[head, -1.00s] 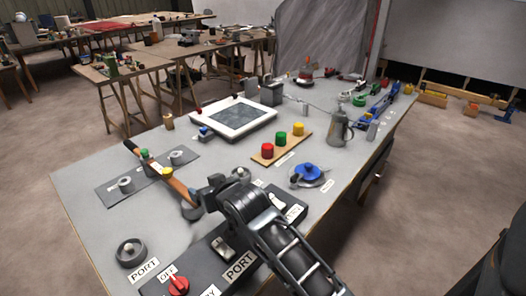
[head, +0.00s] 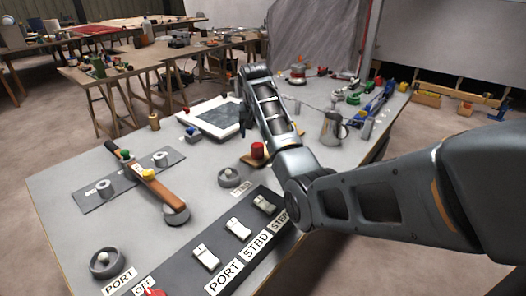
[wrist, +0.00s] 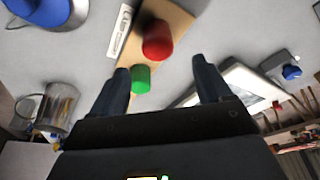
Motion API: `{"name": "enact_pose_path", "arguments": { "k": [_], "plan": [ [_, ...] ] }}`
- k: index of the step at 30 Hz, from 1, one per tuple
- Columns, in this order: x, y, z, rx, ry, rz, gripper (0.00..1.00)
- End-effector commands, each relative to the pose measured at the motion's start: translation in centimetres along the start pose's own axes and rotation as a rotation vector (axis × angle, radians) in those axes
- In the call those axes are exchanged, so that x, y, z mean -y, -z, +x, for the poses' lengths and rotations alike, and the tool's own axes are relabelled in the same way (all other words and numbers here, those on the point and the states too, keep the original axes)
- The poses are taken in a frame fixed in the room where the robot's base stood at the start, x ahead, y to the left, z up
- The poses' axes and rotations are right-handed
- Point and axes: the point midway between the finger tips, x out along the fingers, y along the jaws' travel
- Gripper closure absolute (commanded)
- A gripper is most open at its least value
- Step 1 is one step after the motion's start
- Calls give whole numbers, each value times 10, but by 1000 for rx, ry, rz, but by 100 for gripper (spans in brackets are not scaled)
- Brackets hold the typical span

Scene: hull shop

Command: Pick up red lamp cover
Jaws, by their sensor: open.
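The red lamp cover (head: 257,150) stands on a wooden strip (head: 250,161) near the middle of the bench. In the wrist view the red cover (wrist: 157,40) is upper centre on the strip (wrist: 178,22), beyond the fingertips. A green lamp cover (wrist: 141,80) shows there between the fingers, near the left one. My gripper (wrist: 163,78) is open and holds nothing. In the head view my gripper (head: 243,118) hangs near the strip, behind the red cover. My arm hides most of the strip; no yellow cover is seen on it.
A metal jug (head: 332,128) stands right of my arm. A white-framed panel (head: 208,117) lies to the left. A brown-handled tool (head: 145,175) lies across a dark plate. A switch panel (head: 222,245) runs along the front. In the wrist view a blue-topped disc (wrist: 38,14) is upper left.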

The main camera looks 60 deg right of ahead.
Motion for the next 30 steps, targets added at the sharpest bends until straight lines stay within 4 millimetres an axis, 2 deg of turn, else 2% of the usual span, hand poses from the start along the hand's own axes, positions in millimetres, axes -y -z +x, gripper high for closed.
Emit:
{"name": "enact_pose_path", "arguments": {
  "k": [8,16,26,30],
  "plan": [
    [-1,-2,28,1,0,-1,22],
    [-3,-5,64,-1,1,0,22],
    [-2,-5,71,-3,1,-1,23],
    [-2,-5,71,-3,1,-1,37]
  ]
}}
